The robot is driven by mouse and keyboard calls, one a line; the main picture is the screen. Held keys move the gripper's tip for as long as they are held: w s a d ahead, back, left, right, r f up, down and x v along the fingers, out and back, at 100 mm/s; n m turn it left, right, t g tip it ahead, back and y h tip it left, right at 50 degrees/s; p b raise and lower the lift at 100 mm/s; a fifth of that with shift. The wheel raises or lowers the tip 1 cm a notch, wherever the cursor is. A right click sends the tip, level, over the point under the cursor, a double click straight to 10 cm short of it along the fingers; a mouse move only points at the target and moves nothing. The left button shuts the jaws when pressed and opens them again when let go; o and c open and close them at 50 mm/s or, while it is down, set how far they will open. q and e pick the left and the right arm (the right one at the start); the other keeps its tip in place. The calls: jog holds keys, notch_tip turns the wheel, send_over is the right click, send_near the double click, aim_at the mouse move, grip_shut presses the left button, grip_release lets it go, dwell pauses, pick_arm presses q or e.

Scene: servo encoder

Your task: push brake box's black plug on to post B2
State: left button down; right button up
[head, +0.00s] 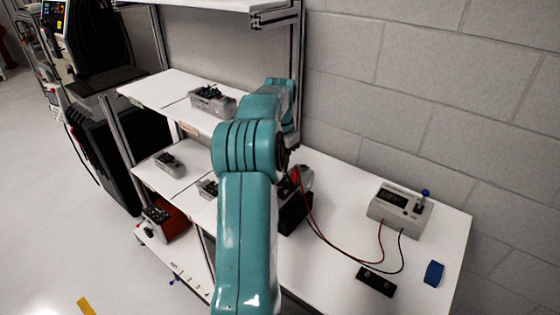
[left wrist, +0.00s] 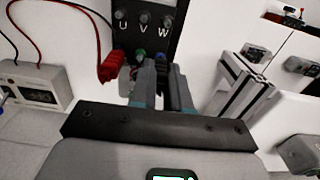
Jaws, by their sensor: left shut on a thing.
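In the left wrist view my left gripper (left wrist: 160,68) is at the lower edge of a dark box face (left wrist: 150,38) with posts marked U, V and W. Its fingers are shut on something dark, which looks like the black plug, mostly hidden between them. A red plug (left wrist: 111,66) is just left of the fingers. A green post (left wrist: 140,56) and a bluish one (left wrist: 162,59) show near the fingertips. No B2 label is readable. In the head view the dark box (head: 294,217) is partly behind my teal arm, which hides the gripper. My right gripper is not in view.
A meter box (head: 398,207) with red and black leads stands on the white table at right. A black strip (head: 375,281) and a blue piece (head: 433,273) lie in front. Shelves with grey devices (head: 212,100) stand left. The table's front right is mostly clear.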

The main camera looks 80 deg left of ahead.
pick_arm(q)
jog(key=shift+f, duration=0.25)
dwell(0.3)
jog(key=c, duration=1)
grip_release()
jog(key=shift+r, duration=0.15)
notch_tip(320, 180, up, 5)
jog(key=p, duration=0.5)
jog(key=shift+r+p, duration=0.45)
jog(key=shift+r, duration=0.5)
jog(key=shift+d+f, duration=0.1)
jog(key=shift+d, duration=0.05)
